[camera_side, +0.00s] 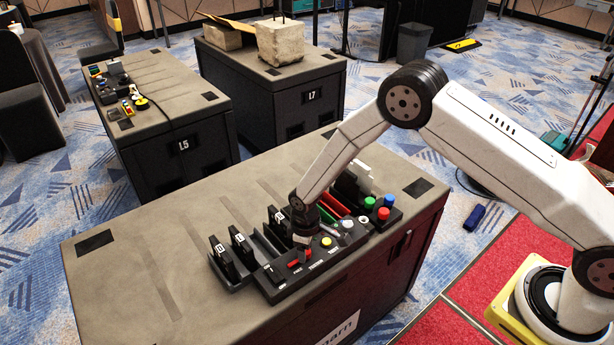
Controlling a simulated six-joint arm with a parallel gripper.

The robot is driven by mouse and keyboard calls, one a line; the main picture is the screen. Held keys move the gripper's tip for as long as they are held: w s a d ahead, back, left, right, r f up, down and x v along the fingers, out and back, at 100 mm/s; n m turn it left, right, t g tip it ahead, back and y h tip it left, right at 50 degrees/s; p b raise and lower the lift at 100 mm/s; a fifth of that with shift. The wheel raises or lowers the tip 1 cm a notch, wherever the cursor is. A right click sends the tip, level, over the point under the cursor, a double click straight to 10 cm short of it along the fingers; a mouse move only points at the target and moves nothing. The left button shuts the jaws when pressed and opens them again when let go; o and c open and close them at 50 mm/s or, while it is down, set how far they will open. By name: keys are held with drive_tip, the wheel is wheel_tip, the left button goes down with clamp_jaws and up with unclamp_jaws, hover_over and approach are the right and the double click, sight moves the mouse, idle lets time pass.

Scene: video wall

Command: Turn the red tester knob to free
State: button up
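The tester panel (270,291) is a black box on the near bench, with small white labels along its front edge. A small red part (293,264), which looks like the red knob, sits on its top towards the left. Its exact pointing direction is too small to read. My gripper (302,240) points down over the panel, just behind and above the red part. Its fingers are dark and small against the black panel, so I cannot tell their opening or whether they touch anything.
A yellow button (326,242) sits right of the red part. Black upright modules (222,258) stand in slots to the left. Green (369,203), blue (383,213) and red caps stand to the right. The bench top (150,240) is clear on the left.

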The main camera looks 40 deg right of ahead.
drive_tip(key=shift+o, duration=0.7)
drive_tip(key=shift+r, duration=3.85)
drive_tip(key=shift+r, duration=0.1)
drive_tip(key=shift+s+d+r, duration=0.1)
drive_tip(key=shift+d+r, duration=0.15)
drive_tip(key=shift+r, duration=0.1)
drive_tip(key=s+d+r+m+t, duration=0.1)
drive_tip(key=s+d+r+m, duration=0.2)
drive_tip(key=s+d+r, duration=0.2)
drive_tip(key=s+d+r+m+t, duration=0.1)
drive_tip(key=s+d+r+m, duration=0.2)
drive_tip(key=s+d+r, duration=0.3)
drive_tip(key=s+r, duration=0.3)
drive_tip(key=s, duration=0.4)
drive_tip(key=shift+s+d+r+m+t, duration=0.15)
drive_tip(key=shift+d+r+m+t, duration=0.15)
drive_tip(key=shift+m, duration=0.1)
